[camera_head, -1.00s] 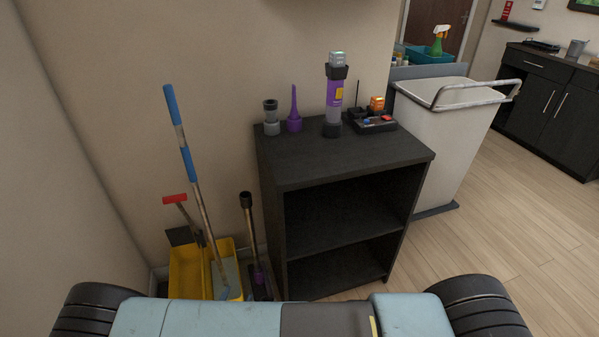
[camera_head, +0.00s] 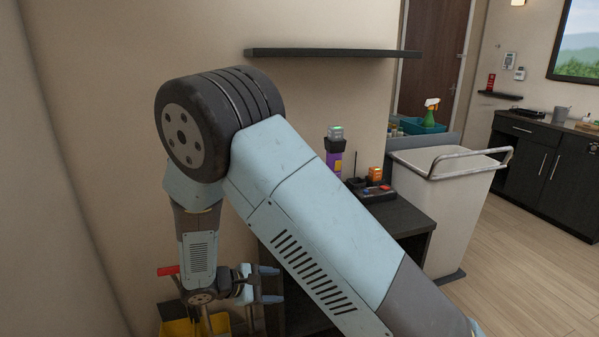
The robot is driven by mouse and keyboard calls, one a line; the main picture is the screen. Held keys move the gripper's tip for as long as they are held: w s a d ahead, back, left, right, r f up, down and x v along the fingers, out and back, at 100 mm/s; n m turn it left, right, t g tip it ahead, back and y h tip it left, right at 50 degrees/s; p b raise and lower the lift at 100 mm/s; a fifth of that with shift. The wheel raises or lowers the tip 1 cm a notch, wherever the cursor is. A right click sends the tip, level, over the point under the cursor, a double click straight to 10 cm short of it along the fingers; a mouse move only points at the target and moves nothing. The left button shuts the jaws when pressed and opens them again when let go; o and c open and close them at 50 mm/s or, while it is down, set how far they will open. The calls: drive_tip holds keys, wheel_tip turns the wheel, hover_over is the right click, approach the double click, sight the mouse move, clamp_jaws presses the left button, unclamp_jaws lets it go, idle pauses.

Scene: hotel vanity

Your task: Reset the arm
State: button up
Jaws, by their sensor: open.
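My arm is raised and bent across the left and middle of the view. Its dark elbow is up near the wall and its forearm hangs down. My gripper (camera_head: 270,285) is at the lower end, its two fingers pointing right and apart, with nothing between them. It shows in front of the black shelf unit (camera_head: 408,220), whose left part my arm hides. Whether the gripper touches the unit cannot be told.
On the unit stand a purple canister (camera_head: 334,157) and a small device with buttons (camera_head: 372,191). A wall shelf (camera_head: 335,53) is above. A yellow bucket (camera_head: 178,326) is below the gripper. A white cart (camera_head: 440,205) stands right; floor beyond it is clear.

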drive_tip(key=s+d+r+m+g+y, duration=0.2)
drive_tip(key=d+r+m+g+y, duration=0.5)
drive_tip(key=d+r, duration=1.2)
drive_tip(key=s+d+r+m+t+y, duration=0.1)
drive_tip(key=s+d+r+m+t, duration=0.2)
drive_tip(key=s+d+r+m, duration=0.2)
drive_tip(key=s+d+r+m+t+y, duration=0.2)
drive_tip(key=s+d+r+m, duration=0.3)
drive_tip(key=s+r, duration=0.5)
drive_tip(key=shift+s+d+t, duration=0.65)
drive_tip(key=shift+d+t, duration=0.05)
drive_tip(key=shift+d, duration=0.3)
